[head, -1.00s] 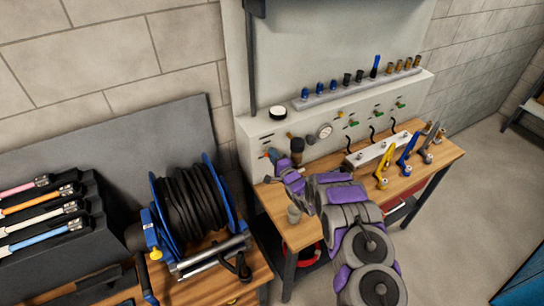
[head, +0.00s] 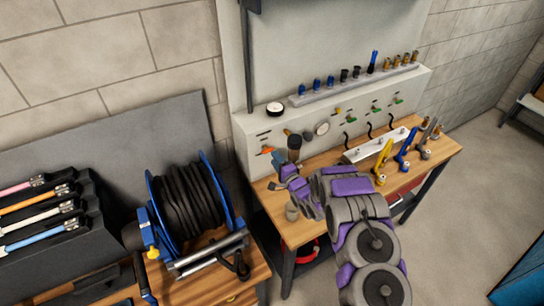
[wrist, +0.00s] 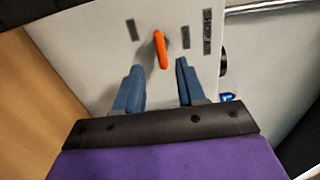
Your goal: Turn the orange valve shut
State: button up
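The orange valve (head: 267,150) is a small lever handle at the left end of the pale panel's front face. In the wrist view the orange handle (wrist: 160,50) points along the picture's height, slightly tilted. My gripper (head: 275,172) is in front of the panel's left end, just below the valve in the head view. In the wrist view my gripper (wrist: 159,64) is open, with one blue-grey finger on each side of the handle's line. The handle's near end shows between the fingertips. I see no contact, and I cannot tell the exact depth gap.
A blue hose reel (head: 190,208) stands left.

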jog(key=v, duration=1.2)
jog(key=shift+s+d+b, duration=0.15)
jog(key=shift+d+b, duration=0.1)
jog(key=shift+b, duration=0.15)
jog(key=w+d+r+n+g+h+b, duration=0.1)
jog(key=d+r+n+g+h+b, duration=0.25)
jog(key=d+h, duration=0.5)
jog(key=s+d+r+n+g+h+b, duration=0.3)
jog(key=s+d+r+g+b, duration=0.15)
jog(key=s+d, duration=0.5)
jog(key=s+a+r+n+g+b, duration=0.1)
jog(key=s+a+g, duration=0.1)
jog(key=s, duration=1.1)
jog(key=s+a+r+n+g+y+b, duration=0.1)
jog(key=s+g, duration=0.3)
jog(key=s, duration=0.9)
jog(key=s+a+r+n+g+b, duration=0.2)
jog(key=s+a+n+b, duration=0.1)
jog(key=s, duration=1)
jog(key=shift+s+r+g, duration=0.2)
jog(key=shift+s+g, duration=0.05)
jog(key=shift+g, duration=0.15)
